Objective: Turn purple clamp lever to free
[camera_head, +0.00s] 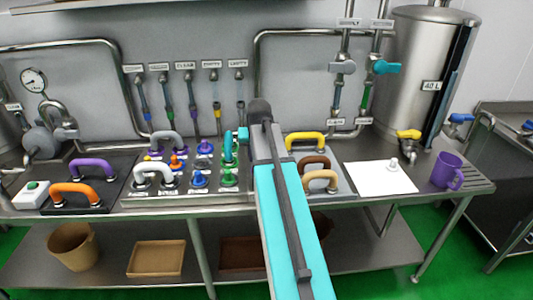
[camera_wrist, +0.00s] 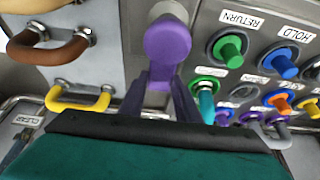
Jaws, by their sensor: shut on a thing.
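In the wrist view, a purple lever (camera_wrist: 168,40) with a rounded end stands between the grey handle plate and the plug panel. The lever's pivot and marks are not clear. In the head view my arm covers the gripper and the lever.
The plug panel (camera_wrist: 240,12) lies close on the right in the wrist view, with green, blue and orange plugs. Yellow (camera_head: 305,141) and brown (camera_head: 314,161) handles stand close beside my arm. A white sheet (camera_head: 380,178) and a purple mug (camera_head: 447,170) are farther right.

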